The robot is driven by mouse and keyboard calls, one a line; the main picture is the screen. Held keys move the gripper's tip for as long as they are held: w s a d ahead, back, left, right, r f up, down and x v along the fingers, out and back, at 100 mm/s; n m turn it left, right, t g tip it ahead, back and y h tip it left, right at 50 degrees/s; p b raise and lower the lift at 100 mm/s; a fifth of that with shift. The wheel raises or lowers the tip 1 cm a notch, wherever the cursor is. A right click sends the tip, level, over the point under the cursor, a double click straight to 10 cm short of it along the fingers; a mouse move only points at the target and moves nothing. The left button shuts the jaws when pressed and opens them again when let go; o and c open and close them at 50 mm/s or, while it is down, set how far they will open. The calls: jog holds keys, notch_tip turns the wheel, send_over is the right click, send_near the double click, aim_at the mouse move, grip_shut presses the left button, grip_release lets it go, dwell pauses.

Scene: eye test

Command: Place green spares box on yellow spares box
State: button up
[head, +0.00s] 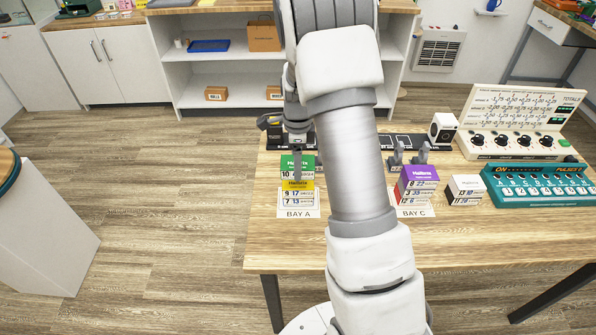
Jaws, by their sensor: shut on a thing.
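The green spares box (287,162) is in the head view, left of my arm. My gripper (297,165) reaches down over it from behind and is shut on it; a grey finger crosses its front. The yellow spares box (305,185) is directly below the green box, above the BAY A card (299,214). The green box looks level and lined up over the yellow one. I cannot tell whether the two touch or a small gap is left. White number labels show on the fronts of both.
Right of my arm, a stack with a purple box (422,173) and a red box stands at the BAY C card (413,212). A white-and-black box (466,188), a teal device (540,187) and a cream panel (520,120) stand farther right. The table front is clear.

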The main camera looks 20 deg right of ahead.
jog(key=shift+f, duration=1.75)
jog(key=shift+f, duration=0.2)
jog(key=o, duration=1.4)
